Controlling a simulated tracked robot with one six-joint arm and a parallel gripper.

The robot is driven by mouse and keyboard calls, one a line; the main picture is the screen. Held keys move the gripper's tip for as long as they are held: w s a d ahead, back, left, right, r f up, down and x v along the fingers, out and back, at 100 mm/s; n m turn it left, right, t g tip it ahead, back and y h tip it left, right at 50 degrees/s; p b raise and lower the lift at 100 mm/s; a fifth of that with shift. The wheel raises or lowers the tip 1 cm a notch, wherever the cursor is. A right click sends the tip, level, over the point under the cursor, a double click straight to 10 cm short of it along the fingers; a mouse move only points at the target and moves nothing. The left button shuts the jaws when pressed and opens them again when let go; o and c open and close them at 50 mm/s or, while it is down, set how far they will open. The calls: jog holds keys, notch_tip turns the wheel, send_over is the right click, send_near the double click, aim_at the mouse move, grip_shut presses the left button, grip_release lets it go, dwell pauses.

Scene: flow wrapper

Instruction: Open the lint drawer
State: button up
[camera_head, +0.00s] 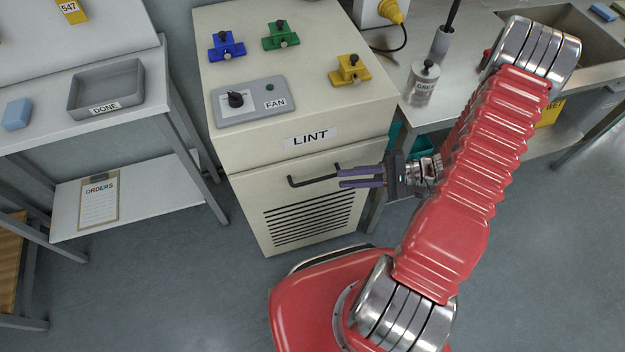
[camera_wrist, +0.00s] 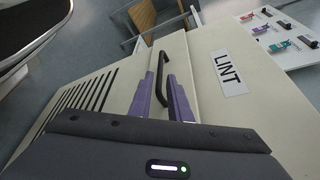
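The lint drawer (camera_head: 262,190) is the front of the cream cabinet, below the LINT label (camera_head: 310,138). It has dark vent slots and appears shut. Its black bar handle (camera_head: 312,181) also shows in the wrist view (camera_wrist: 162,84). My gripper (camera_head: 341,178) comes in from the right, with its purple fingertips at the handle's right end. In the wrist view my gripper (camera_wrist: 161,80) is open, one finger on each side of the handle. A gap shows beside the left finger; whether the right finger touches the bar I cannot tell.
The cabinet top holds a fan switch box (camera_head: 252,101) and blue, green and yellow clamps. A side table with a grey DONE tray (camera_head: 106,88) stands left, and a sink bench (camera_head: 470,60) stands right. The floor (camera_head: 180,290) before the drawer's left part is clear.

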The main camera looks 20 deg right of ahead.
aim_at(313, 180)
jog(key=x, duration=1)
jog(key=shift+w+a+f, duration=0.1)
jog(key=shift+a, duration=0.15)
jog(key=shift+c, duration=0.7)
grip_shut()
